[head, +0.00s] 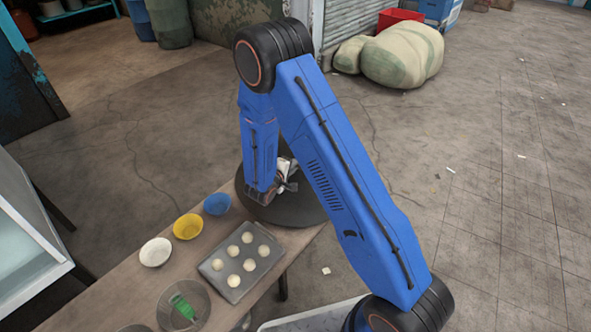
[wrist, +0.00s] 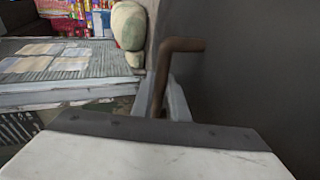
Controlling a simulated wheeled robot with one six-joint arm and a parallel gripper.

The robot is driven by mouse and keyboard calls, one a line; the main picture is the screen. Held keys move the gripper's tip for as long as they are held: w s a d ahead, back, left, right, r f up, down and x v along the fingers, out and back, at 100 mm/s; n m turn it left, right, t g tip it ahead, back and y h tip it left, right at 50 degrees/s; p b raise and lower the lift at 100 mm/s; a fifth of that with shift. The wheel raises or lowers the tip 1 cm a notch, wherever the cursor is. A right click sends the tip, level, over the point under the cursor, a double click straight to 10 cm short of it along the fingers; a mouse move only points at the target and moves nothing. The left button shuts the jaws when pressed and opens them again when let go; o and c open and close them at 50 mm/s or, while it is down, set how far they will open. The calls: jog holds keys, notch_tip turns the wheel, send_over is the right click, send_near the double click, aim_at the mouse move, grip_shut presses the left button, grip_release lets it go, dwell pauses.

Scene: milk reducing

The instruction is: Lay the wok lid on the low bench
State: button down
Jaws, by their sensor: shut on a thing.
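The wok lid (head: 300,207) is a dark, round disc at the far end of the wooden bench (head: 133,284), partly over its corner. I cannot tell whether it touches the bench or hangs above it. My gripper (head: 284,186) points down at the lid, and my arm hides part of the lid. In the wrist view the lid is a dark grey surface (wrist: 255,70) filling the right side. Its bent brown handle (wrist: 184,46) runs down between my gripper's fingers (wrist: 163,103). My gripper is shut on this handle.
On the bench stand a blue bowl (head: 217,204), a yellow bowl (head: 187,227), a white bowl (head: 156,252) and a tray (head: 217,265) of several pale dough rounds. A glass-sided case (head: 25,250) is at left. Sacks (head: 402,55) lie behind; the floor at right is mostly clear.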

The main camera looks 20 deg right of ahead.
notch_tip(320, 180, down, 2)
jog(key=shift+f, duration=0.2)
jog(key=c, duration=1.7)
grip_release()
jog(key=shift+c, duration=0.2)
